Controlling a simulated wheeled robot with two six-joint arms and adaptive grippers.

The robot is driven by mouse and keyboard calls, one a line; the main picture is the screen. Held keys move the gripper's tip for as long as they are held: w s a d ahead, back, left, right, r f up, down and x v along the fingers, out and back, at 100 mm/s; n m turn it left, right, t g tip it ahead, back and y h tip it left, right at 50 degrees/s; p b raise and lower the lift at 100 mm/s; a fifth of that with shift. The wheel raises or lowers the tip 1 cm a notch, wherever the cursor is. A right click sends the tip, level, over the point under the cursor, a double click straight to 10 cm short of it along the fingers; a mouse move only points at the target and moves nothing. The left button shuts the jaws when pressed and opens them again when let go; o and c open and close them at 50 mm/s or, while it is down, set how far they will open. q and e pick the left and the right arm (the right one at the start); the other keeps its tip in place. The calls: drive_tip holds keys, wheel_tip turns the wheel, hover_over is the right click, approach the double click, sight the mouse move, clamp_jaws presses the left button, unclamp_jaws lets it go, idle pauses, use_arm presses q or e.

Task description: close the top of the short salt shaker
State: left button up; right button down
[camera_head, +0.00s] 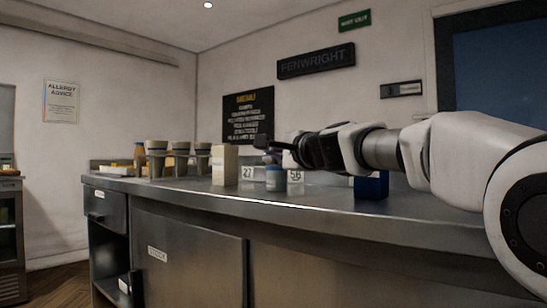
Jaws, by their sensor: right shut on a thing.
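A short, round blue-grey container (273,179) stands upright near the counter's front edge. It looks like the short salt shaker, but it is too small to be sure. Its upper end is close below my right gripper, and I cannot tell whether its top is open. My right gripper (266,144) reaches in from the right, above the container. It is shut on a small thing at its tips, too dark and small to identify. My left gripper is not in view.
The steel counter (170,190) carries a cream box (224,165) just left of the gripper, number cards "27" (247,174) and "56" (295,176), and a dark blue box (371,187) under my arm. Several cups (157,160) stand farther left. The front strip is clear.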

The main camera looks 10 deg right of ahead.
drive_tip(key=c, duration=1.3)
unclamp_jaws()
wheel_tip(320, 180, up, 10)
